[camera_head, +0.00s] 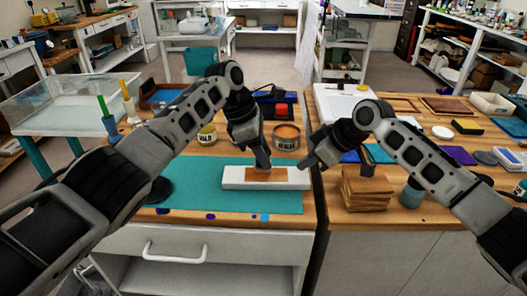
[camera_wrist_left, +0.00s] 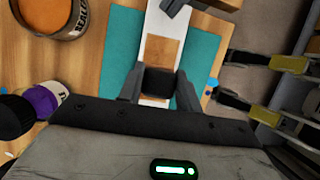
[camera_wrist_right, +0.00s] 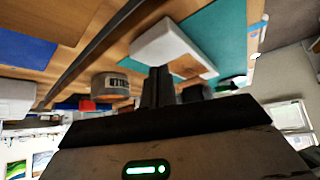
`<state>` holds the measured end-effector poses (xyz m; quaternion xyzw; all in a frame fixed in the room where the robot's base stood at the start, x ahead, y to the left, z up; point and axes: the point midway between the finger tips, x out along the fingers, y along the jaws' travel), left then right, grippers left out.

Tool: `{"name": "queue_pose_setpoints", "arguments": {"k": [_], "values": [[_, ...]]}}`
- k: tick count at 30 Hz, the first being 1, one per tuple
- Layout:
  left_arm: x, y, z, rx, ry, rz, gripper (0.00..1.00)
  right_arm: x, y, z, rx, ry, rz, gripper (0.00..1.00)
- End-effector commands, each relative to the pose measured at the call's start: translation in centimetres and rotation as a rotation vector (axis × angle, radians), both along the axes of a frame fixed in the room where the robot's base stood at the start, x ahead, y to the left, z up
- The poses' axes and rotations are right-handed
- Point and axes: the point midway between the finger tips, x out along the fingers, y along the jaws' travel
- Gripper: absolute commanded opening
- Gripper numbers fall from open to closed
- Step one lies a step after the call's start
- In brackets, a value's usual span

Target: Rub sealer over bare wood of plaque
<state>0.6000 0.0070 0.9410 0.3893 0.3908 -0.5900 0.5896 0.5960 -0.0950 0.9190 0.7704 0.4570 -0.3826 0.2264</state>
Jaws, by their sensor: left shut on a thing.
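The plaque (camera_head: 280,178) is a small brown wooden piece lying on a white board (camera_head: 236,177) over the teal mat. It also shows in the left wrist view (camera_wrist_left: 160,50). My left gripper (camera_head: 264,164) is over the plaque, shut on a dark pad (camera_wrist_left: 158,83) at the plaque's near edge in the left wrist view; I cannot tell whether the pad touches the wood. The open sealer tin (camera_head: 286,143), orange inside, stands behind the board and shows in the left wrist view (camera_wrist_left: 50,18). My right gripper (camera_head: 308,163) looks shut and empty near the board's right end.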

Motion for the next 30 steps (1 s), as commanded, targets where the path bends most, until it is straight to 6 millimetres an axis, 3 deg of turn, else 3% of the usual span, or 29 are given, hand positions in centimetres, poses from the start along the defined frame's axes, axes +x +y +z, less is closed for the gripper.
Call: {"name": "queue_pose_setpoints", "arguments": {"k": [30], "values": [[0.0, 0.0, 0.0, 0.0, 0.0, 0.0, 0.16, 0.0, 0.0, -1.8, -0.001, 0.002, 0.001, 0.0]]}}
